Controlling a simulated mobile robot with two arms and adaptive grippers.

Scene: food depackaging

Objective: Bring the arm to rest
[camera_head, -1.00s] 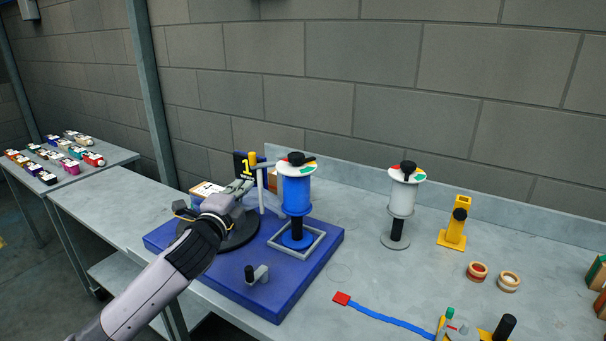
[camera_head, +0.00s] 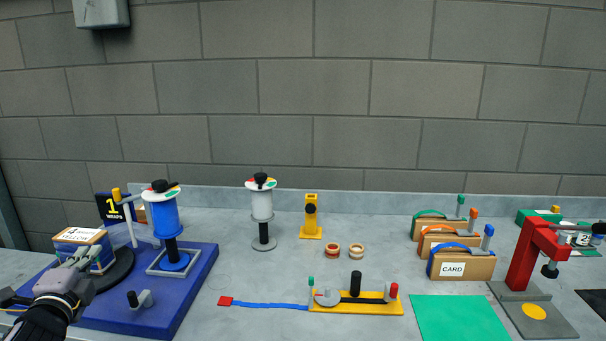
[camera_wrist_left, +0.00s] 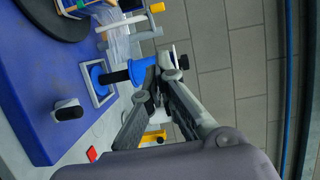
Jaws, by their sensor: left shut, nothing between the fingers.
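My left gripper (camera_head: 76,262) shows at the lower left of the head view, above the blue base of the wrapping station (camera_head: 190,300). It is shut and empty, its fingers pointing away from me toward a box marked 4 (camera_head: 100,236) on a dark round turntable (camera_head: 122,268). In the left wrist view the closed fingers (camera_wrist_left: 165,78) overlap the blue film roll (camera_wrist_left: 142,72) in the picture; I see nothing held. My right gripper is not in view.
A blue roll (camera_head: 165,218) and a white roll (camera_head: 262,206) stand upright on posts. A yellow strap tool (camera_head: 350,302), card boxes (camera_head: 462,266), a green mat (camera_head: 460,318) and a red press (camera_head: 528,258) lie to the right. The front centre-left table is mostly clear.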

